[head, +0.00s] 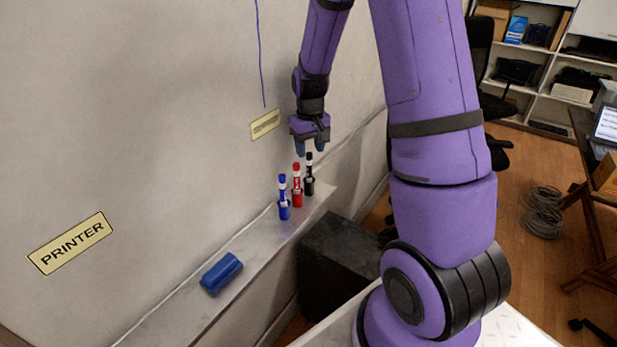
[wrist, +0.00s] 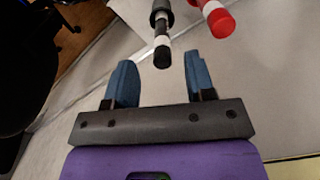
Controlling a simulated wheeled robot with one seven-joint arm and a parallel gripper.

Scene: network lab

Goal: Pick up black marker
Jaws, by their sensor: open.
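The black marker (head: 309,174) stands upright on the whiteboard ledge in the head view, the farthest of the markers. It has a black cap and a white band. My gripper (head: 306,150) is just above it, pointing down, open and empty. In the wrist view the black marker (wrist: 161,40) shows ahead of my gripper (wrist: 160,82), its cap between the lines of the two blue fingers but beyond their tips. The red marker (wrist: 217,17) is close to its right in that view.
The red marker (head: 297,186) and blue marker (head: 283,198) stand upright beside the black one on the ledge (head: 185,312). A blue eraser (head: 221,273) lies nearer on the ledge. The whiteboard wall (head: 150,130) rises behind. A dark box (head: 345,255) stands below the ledge.

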